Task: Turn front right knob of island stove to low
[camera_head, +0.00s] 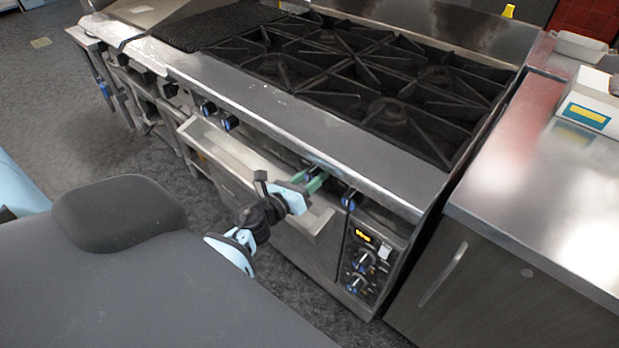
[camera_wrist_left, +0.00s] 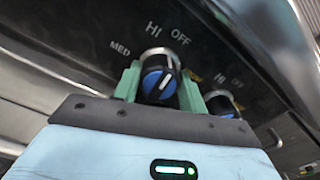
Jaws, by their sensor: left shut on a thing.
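The island stove (camera_head: 270,115) has a row of black knobs with blue faces along its front, below the steel ledge. My left gripper (camera_head: 314,180) is shut on one knob, the second from the right end of the row. In the left wrist view, the green fingers stand on both sides of this gripped knob (camera_wrist_left: 158,82). Its white mark runs nearly upright in the picture, and HI, OFF and MED labels show above it. The neighbouring knob (camera_wrist_left: 222,104) at the right is free; the head view shows it as the rightmost knob (camera_head: 349,198). My right gripper is not in view.
Black burner grates (camera_head: 360,70) cover the stove top. An oven handle (camera_head: 240,165) runs below the knobs. A control panel (camera_head: 365,260) with more knobs is lower right. A steel counter (camera_head: 545,185) stands close on the right, and open floor (camera_head: 60,115) lies at left.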

